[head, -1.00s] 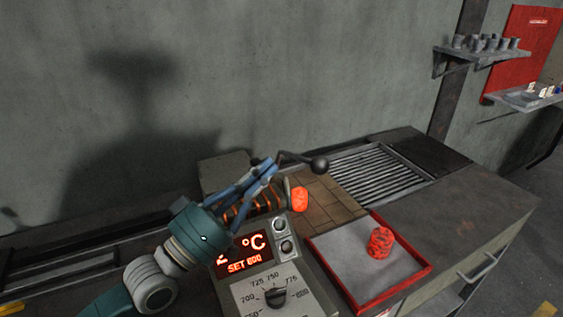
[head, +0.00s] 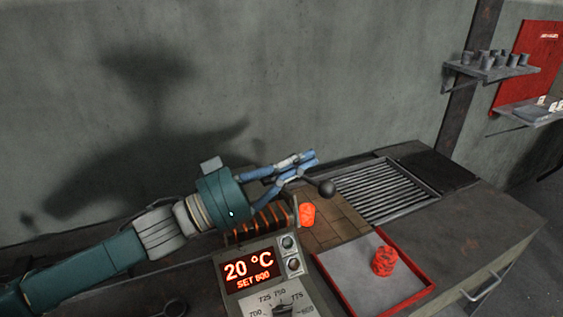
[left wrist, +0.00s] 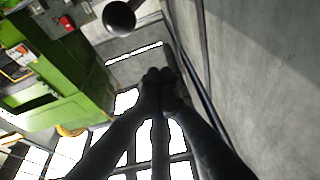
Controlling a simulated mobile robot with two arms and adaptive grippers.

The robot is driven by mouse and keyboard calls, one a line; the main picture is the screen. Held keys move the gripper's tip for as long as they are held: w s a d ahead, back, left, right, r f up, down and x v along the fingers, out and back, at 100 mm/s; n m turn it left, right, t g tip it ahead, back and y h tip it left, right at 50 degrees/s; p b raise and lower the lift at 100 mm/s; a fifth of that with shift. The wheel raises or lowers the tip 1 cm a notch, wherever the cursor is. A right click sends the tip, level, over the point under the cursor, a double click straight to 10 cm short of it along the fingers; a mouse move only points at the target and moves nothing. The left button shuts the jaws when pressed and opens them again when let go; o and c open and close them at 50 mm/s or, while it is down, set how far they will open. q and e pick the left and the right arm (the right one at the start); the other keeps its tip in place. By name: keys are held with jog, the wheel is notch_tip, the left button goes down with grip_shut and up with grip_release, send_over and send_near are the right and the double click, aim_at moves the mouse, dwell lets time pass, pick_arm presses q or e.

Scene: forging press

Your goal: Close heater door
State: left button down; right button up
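The heater shows in the head view as coils with orange glow (head: 262,222), partly hidden behind my left wrist. A dark handle with a black ball knob (head: 326,188) sticks out to the right above the coil's right end. I cannot make out the door panel itself. My left gripper (head: 315,159) is in front of the wall, just above and left of the knob. Its blue fingers lie close together and hold nothing. In the left wrist view the fingertips (left wrist: 160,75) meet, and the knob (left wrist: 119,16) is beyond them, apart. My right gripper is not in view.
A glowing billet (head: 308,214) is at the coil's right end. Another glowing piece (head: 384,261) is on the red-rimmed tray (head: 333,286). The control box (head: 235,288) reads 20 °C, SET 800. A slatted grate (head: 375,190) lies behind. A green machine (left wrist: 60,85) shows in the wrist view.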

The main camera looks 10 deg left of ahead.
aim_at(325, 194)
pick_arm(q)
jog(key=d+f, duration=0.1)
jog(key=w+d+f+p, duration=0.1)
jog(key=f, duration=0.1)
jog(key=shift+d+f, duration=0.1)
jog(key=shift+d, duration=0.25)
jog(key=f, duration=0.1)
jog(key=s+f+m+b, duration=0.1)
jog(key=d+f+b, duration=0.1)
jog(key=shift+s+f, duration=0.1)
jog(key=shift+s, duration=0.2)
jog(key=shift+s+d+f+m+g, duration=0.2)
jog(key=shift+s+f+m+g, duration=0.1)
jog(key=shift+m, duration=0.2)
jog(key=shift+r, duration=0.15)
